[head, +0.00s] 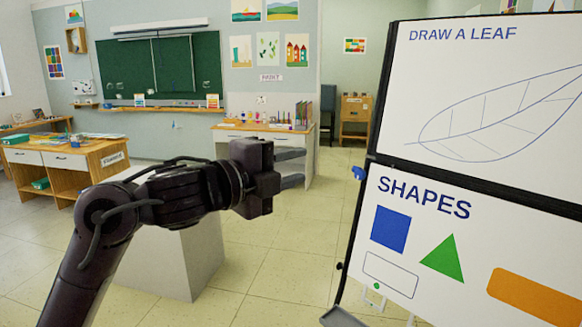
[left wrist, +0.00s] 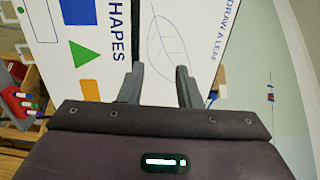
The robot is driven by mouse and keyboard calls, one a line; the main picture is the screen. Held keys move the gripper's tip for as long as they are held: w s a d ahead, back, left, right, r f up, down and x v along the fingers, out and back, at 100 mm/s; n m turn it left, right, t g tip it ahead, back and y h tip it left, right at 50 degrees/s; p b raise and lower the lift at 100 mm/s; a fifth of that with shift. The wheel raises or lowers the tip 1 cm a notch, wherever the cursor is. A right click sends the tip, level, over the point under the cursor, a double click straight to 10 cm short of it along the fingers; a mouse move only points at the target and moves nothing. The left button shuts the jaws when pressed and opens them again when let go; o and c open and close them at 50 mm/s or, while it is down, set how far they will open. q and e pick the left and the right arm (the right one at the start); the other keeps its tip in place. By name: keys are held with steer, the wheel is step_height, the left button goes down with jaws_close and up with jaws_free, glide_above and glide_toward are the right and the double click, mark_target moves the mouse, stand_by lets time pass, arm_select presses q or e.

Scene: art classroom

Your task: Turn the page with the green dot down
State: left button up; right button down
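The board at the right of the head view has two white panels. The upper page (head: 440,70) reads "DRAW A LEAF" and carries a leaf outline. The lower page (head: 481,252) reads "SHAPES" and carries a blue square, a green triangle and an orange bar. A small green dot (head: 376,286) sits at its lower left corner, below an outlined box. My left gripper (head: 299,167) is open and empty, left of the board and apart from it. In the left wrist view, its open fingers (left wrist: 160,80) point at the board. My right gripper is not in view.
A blue knob (head: 358,172) sits at the board's left edge, between the panels. A grey box-shaped block (head: 175,262) stands on the floor behind my left arm. A desk with art supplies (head: 225,131) stands behind the gripper. Floor (head: 290,270) is clear left of the board.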

arm_select(q)
steer(key=shift+s+a, duration=0.1)
stand_by(0.5)
steer(key=r+p+v, duration=0.1)
steer(key=v, duration=1)
steer(key=shift+s+a+r+p, duration=0.2)
steer(key=shift+r+p, duration=0.15)
steer(key=shift+r, duration=0.05)
stand_by(1.0)
steer(key=shift+w, duration=0.1)
